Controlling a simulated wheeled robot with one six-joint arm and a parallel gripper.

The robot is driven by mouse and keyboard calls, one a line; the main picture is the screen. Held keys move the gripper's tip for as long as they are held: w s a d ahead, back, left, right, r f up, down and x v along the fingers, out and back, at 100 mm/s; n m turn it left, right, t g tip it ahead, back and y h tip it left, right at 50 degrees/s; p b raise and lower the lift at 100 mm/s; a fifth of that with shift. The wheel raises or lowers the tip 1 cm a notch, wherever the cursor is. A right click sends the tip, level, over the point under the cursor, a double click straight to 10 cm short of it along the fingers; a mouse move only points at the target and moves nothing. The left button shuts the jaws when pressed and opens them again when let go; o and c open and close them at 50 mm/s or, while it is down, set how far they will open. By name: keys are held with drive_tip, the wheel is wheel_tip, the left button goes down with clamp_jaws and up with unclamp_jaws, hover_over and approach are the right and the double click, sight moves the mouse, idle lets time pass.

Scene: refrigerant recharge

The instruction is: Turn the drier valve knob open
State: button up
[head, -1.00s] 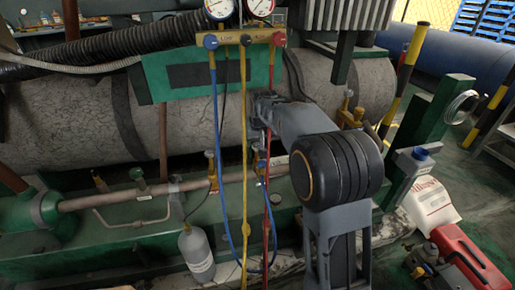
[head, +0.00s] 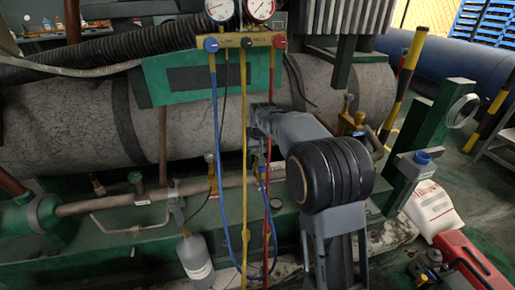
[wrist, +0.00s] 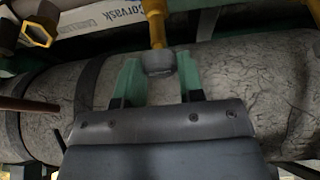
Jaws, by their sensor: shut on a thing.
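The drier valve knob (wrist: 160,63) is a small grey round knob on a brass stem in the wrist view. It sits between the two green fingertips of my gripper (wrist: 158,76), which is shut on it. In the head view my gripper (head: 257,125) is in front of the large grey cylinder, behind the yellow and red hoses. The knob is hidden there by the gripper and hoses. I cannot tell how far the knob is turned.
A gauge manifold (head: 243,41) hangs above, with blue (head: 217,120), yellow (head: 244,150) and red hoses hanging close to my gripper. A grey bottle (head: 195,258) hangs low. A brass hex fitting (wrist: 38,32) is at the wrist view's upper left. A red case (head: 470,262) lies at lower right.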

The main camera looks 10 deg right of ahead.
drive_tip(key=c, duration=0.3)
drive_tip(key=n+p, duration=0.1)
drive_tip(key=n+y+p, duration=0.1)
drive_tip(key=shift+d+r+n, duration=0.15)
drive_tip(key=shift+n, duration=0.25)
drive_tip(key=n+y+p, duration=0.1)
drive_tip(key=n, duration=0.1)
drive_tip(key=shift+n+p, duration=0.3)
drive_tip(key=shift+p, duration=0.05)
drive_tip(key=n+g, duration=0.1)
drive_tip(key=n, duration=0.1)
drive_tip(key=n+y+p, duration=0.1)
drive_tip(key=n, duration=0.2)
drive_tip(key=shift+w+d+g+y+p, duration=0.2)
drive_tip(key=shift+g+y+p, duration=0.1)
drive_tip(key=shift+g, duration=0.1)
drive_tip(key=shift+w+n+g+y+p, duration=0.15)
drive_tip(key=shift+n+g+p, duration=0.25)
drive_tip(key=shift+n, duration=0.75)
drive_tip(key=shift+s+n+g+y+p, duration=0.15)
drive_tip(key=shift+n+g+p, duration=0.25)
drive_tip(key=shift+n, duration=0.75)
drive_tip(key=shift+w+f, duration=0.1)
drive_tip(key=shift+f, duration=0.1)
